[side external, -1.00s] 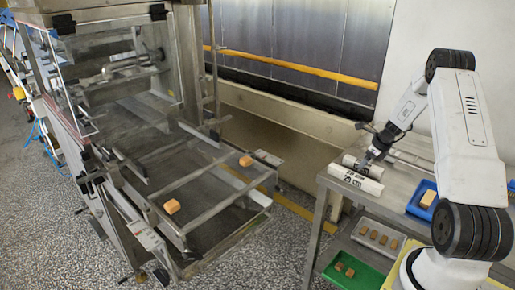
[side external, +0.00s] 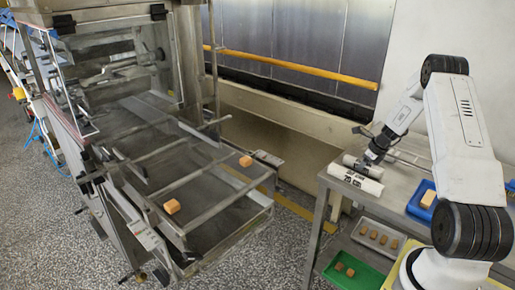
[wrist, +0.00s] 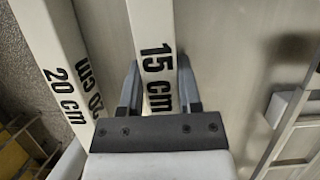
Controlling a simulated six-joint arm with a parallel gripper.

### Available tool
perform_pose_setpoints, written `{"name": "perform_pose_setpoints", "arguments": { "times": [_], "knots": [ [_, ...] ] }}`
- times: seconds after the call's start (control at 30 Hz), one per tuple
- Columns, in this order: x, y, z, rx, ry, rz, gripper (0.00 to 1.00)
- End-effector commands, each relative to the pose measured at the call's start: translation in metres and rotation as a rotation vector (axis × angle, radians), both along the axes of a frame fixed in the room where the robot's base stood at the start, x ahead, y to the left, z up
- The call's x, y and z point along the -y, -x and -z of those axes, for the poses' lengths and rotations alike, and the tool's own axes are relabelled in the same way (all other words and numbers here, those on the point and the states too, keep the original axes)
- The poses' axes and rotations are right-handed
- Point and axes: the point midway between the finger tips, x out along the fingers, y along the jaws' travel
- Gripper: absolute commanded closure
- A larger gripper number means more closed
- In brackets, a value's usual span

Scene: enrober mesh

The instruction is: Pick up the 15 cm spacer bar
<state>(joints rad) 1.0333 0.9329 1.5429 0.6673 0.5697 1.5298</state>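The 15 cm spacer bar (wrist: 152,25) is a white bar with black lettering. It runs up the middle of the wrist view and lies on the steel table. My gripper (wrist: 158,68) straddles it, one finger on each side near the label. The fingers look open, with narrow gaps beside the bar; contact is not clear. A 20 cm spacer bar (wrist: 48,40) lies to the left of it. In the side view my gripper (side external: 372,158) is down at the bars. The 20 cm bar (side external: 355,181) is nearer the camera, and the other bar (side external: 350,160) is partly hidden behind my gripper.
A metal rack (wrist: 290,130) lies right of the bar in the wrist view. A blue tray (side external: 418,207) with an orange block sits on the table. A lower shelf holds a green tray (side external: 340,275). The mesh machine (side external: 190,190) stands left, across a floor gap.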

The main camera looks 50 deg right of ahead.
Motion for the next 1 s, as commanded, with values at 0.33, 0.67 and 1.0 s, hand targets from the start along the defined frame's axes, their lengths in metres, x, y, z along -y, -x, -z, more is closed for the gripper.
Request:
{"name": "perform_pose_setpoints", "arguments": {
  "times": [0.33,0.67,1.0],
  "knots": [
    [0.000,0.000,-0.001,0.000,0.001,0.000,1.00],
    [0.001,0.000,-0.019,0.002,0.003,0.000,1.00],
    [0.001,-0.001,-0.067,0.003,0.004,0.001,1.00]
  ]
}}
